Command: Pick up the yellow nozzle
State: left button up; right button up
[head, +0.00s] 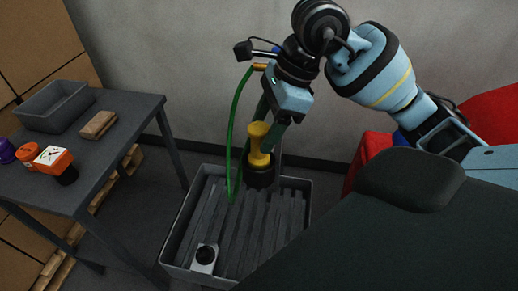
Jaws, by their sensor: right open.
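The yellow nozzle (259,143) stands roughly upright in the middle of the head view, with a black round part (261,175) at its lower end. It is over the grey slatted bin (173,243). My right gripper (268,132) comes down from above and its fingers are around or right beside the nozzle. The gripper is open. I cannot tell whether a finger touches the nozzle. The far side of the nozzle and part of the fingertips are hidden. My left gripper is not in view.
A green hose (231,138) hangs just left of the nozzle. A small white part with a black ring (204,257) lies in the bin. At left, a dark table (122,123) holds a grey tray (55,108), a tan block (98,125) and an orange-and-white device (52,158). A wall stands behind.

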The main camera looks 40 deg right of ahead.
aim_at(255, 143)
jog(key=x, duration=0.4)
jog(key=shift+a+f, duration=0.25)
jog(key=shift+a, duration=0.05)
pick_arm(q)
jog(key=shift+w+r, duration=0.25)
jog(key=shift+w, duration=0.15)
pick_arm(e)
jog(key=c, duration=1.1)
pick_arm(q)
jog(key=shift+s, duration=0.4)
pick_arm(e)
jog(key=shift+w+r, duration=0.1)
jog(key=shift+r, duration=0.05)
